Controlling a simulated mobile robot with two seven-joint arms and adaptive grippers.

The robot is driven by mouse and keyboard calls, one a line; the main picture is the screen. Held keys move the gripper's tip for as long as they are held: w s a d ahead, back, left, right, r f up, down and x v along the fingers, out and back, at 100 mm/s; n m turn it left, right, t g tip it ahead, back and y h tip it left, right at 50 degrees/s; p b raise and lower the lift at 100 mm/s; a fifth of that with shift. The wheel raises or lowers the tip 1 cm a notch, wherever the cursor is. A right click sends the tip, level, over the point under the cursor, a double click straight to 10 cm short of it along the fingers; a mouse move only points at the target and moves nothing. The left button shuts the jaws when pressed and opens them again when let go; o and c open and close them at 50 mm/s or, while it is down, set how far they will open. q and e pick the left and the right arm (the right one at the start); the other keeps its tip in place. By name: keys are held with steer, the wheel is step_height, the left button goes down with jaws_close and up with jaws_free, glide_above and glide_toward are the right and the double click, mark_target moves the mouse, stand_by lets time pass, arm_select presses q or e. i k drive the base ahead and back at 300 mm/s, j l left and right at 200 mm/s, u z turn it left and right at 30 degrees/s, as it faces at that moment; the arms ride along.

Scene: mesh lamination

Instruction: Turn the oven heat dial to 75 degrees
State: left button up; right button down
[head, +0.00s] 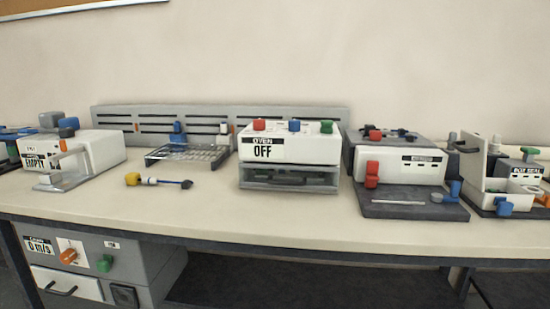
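The oven (311,151) is a white box at the middle of the bench, with a sign reading "OVEN" and "OFF" on its front left. On its top are a red knob (259,125), a blue knob (294,125) and a green knob (327,127). I cannot tell which of them is the heat dial, and no degree marks can be read. Under the white box is a grey open-fronted part with a bar across it. Neither of my grippers is in view.
A device marked "EMPTY" (105,148) stands left on the bench (220,212). A yellow-ended tool (133,179) and a wire rack (188,153) lie between it and the oven. A red-handled press (415,165) stands right of the oven. The bench front before the oven is clear.

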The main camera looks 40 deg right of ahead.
mark_target(259, 125)
steer(key=z, duration=1.2)
